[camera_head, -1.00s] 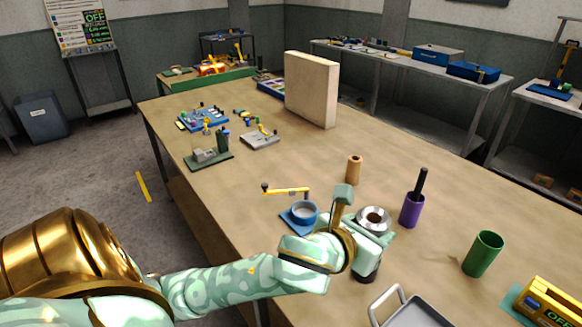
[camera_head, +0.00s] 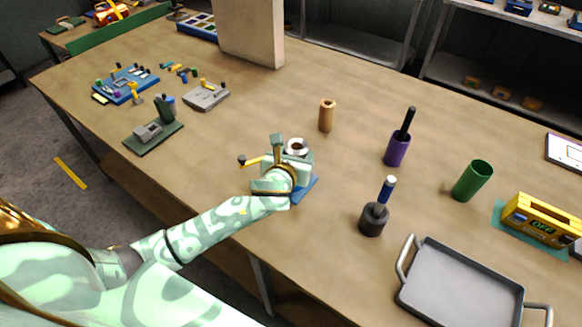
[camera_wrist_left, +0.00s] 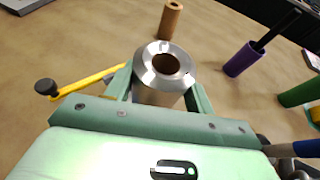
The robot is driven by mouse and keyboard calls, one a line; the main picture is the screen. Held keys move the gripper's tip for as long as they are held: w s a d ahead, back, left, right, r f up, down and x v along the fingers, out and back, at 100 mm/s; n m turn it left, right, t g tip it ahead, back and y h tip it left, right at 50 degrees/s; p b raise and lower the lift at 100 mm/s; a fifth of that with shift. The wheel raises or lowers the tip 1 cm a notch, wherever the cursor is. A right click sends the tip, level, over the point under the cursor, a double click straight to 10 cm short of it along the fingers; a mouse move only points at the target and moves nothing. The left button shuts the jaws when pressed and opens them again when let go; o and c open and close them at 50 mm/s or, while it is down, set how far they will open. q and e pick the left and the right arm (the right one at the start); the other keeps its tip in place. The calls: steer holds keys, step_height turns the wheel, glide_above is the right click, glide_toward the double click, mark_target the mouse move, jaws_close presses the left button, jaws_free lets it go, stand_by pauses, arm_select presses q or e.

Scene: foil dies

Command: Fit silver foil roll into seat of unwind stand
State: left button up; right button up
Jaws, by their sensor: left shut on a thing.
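The silver foil roll (camera_head: 297,146) is upright between the fingers of my left gripper (camera_head: 292,157). In the left wrist view the silver roll (camera_wrist_left: 165,66) shows its shiny ring top and dark bore, with a green finger on each side. The unwind stand has a blue base (camera_head: 308,188) and a yellow arm with a dark knob (camera_head: 243,161). The yellow arm (camera_wrist_left: 88,82) also shows in the left wrist view. The gripper and roll are over the stand. The round blue seat is hidden, so I cannot tell whether the roll touches it. My right gripper is not in view.
A copper-coloured roll (camera_head: 326,116) stands behind. To the right are a purple cup (camera_head: 397,149), a dark holder with a blue-topped handle (camera_head: 374,219), a green cup (camera_head: 472,181), a yellow device (camera_head: 541,220) and a grey tray (camera_head: 460,287).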

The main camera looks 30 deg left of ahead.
arm_select(q)
steer(key=f, duration=0.1)
steer(key=w+a+f, duration=0.1)
steer(key=a+f+b, duration=0.1)
steer(key=shift+w, duration=0.35)
step_height(320, 180, down, 4)
steer(key=shift+s+a+r+b, duration=0.1)
steer(key=shift+a+b, duration=0.05)
steer(key=shift+b, duration=0.8)
steer(key=shift+c, duration=1.2)
steer(key=shift+s, duration=0.15)
jaws_close()
steer(key=o, duration=1.2)
jaws_free()
steer(key=shift+f, duration=0.2)
steer(key=shift+c, duration=0.2)
steer(key=shift+o, duration=0.8)
steer(key=shift+w, duration=0.25)
steer(key=shift+r, duration=0.1)
steer(key=shift+r, duration=0.1)
